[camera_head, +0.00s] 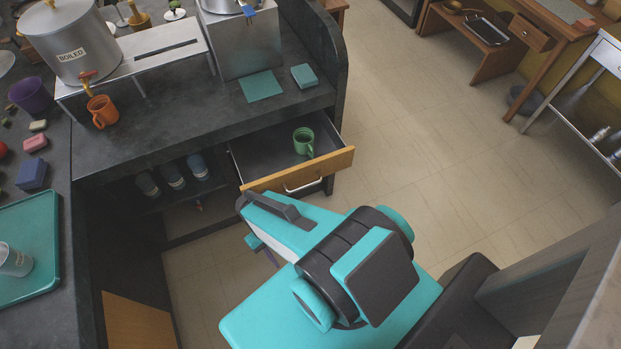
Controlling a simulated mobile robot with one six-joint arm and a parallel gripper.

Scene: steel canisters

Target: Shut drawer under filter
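The drawer (322,164) under the counter is pulled out, with a wooden front and a pale bar handle (303,184). A green mug (303,141) stands inside it. Above the drawer, on the counter, is a square steel unit (243,45), cut off by the top edge; I see no label naming it a filter. My gripper (258,246) is just below and in front of the drawer's left front corner in the picture. My own teal arm hides most of it, so its fingers and any contact are unclear.
The dark counter (150,130) holds a steel canister marked BOILED (75,45), an orange mug (102,111) and teal pads (261,86). Several dark jars (172,176) stand on an open shelf left of the drawer. Tiled floor (420,150) to the right is clear.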

